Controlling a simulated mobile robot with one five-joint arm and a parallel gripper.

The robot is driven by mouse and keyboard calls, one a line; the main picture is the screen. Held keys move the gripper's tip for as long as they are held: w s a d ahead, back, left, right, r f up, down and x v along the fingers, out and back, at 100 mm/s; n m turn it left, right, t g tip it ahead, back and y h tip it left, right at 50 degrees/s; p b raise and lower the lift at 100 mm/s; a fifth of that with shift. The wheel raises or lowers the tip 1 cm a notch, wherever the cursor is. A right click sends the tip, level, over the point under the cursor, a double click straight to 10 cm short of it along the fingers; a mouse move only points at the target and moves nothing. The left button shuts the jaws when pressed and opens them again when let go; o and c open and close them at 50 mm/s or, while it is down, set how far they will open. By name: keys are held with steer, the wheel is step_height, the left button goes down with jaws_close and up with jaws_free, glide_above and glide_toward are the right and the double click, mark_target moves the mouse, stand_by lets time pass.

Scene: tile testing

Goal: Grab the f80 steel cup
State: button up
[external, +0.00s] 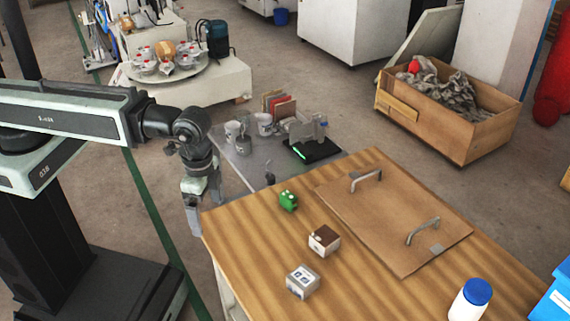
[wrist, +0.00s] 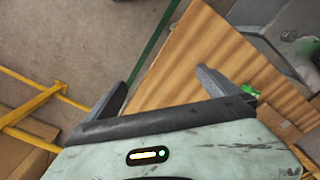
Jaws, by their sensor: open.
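A small grey metal-looking cup (external: 244,146) stands on the grey side table, just in front of two white mugs (external: 233,131). I cannot read any marking on it, so I cannot confirm that it is the f80 steel cup. My gripper (external: 194,222) hangs at the left corner of the wooden table, apart from the cup. In the wrist view my gripper (wrist: 165,88) has its fingers spread wide with nothing between them. The cup is not visible in the wrist view.
The wooden table (external: 372,292) holds a green figure (external: 288,200), two small boxes (external: 303,281), a handled board (external: 385,222) and a blue-capped white bottle (external: 470,299). A black device (external: 316,150) and upright books (external: 279,106) crowd the grey table (external: 235,165).

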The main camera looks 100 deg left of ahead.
steer(key=c, duration=0.7)
